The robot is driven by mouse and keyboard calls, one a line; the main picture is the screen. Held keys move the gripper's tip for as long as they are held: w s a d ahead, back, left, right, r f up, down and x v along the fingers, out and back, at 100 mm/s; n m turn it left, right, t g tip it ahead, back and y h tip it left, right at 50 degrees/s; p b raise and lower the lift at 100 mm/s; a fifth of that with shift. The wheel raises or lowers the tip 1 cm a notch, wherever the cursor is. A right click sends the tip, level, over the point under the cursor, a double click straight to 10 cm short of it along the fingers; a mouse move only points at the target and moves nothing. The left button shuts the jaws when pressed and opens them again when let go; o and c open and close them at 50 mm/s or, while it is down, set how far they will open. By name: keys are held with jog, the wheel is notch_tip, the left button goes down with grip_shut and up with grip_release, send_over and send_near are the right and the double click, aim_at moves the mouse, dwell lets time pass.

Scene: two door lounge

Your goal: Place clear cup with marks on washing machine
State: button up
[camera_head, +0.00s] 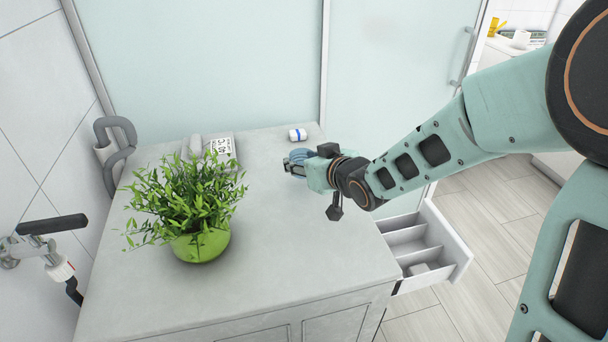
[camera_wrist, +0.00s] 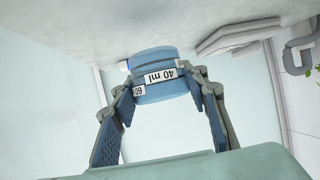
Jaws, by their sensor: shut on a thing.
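The clear cup with marks (camera_wrist: 158,88) looks bluish in the wrist view, with white labels reading "40 ml" and "60" upside down in the picture. My gripper (camera_wrist: 160,95) is shut on it, one finger on each side. In the head view my gripper (camera_head: 294,164) is low over the right part of a grey countertop (camera_head: 270,235), and the cup (camera_head: 298,155) is mostly hidden by the fingers. I cannot tell whether the cup touches the countertop. I cannot make out a washing machine in either view.
A potted plant (camera_head: 200,244) stands on the countertop's left half. A small white and blue item (camera_head: 298,135) and a grey box with a printed label (camera_head: 222,149) lie near the back. An open drawer (camera_head: 432,246) sticks out at the right. The front middle is clear.

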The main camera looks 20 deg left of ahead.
aim_at(300, 185)
jog(key=shift+w+a+f, duration=0.15)
jog(key=shift+a+f, duration=0.15)
jog(key=shift+f, duration=0.1)
jog(key=shift+w+a+f+b, duration=0.1)
jog(key=shift+f+b, duration=0.2)
jog(key=shift+f, duration=0.6)
jog(key=shift+w+a+f+b, duration=0.1)
jog(key=shift+f+b, duration=0.2)
jog(key=shift+f, duration=0.55)
jog(key=shift+f, duration=0.1)
jog(key=shift+f+b, duration=0.2)
jog(key=shift+b, duration=0.1)
jog(key=o, duration=1)
jog(key=shift+r, duration=0.1)
jog(key=shift+c, duration=0.2)
jog(key=shift+r, duration=0.1)
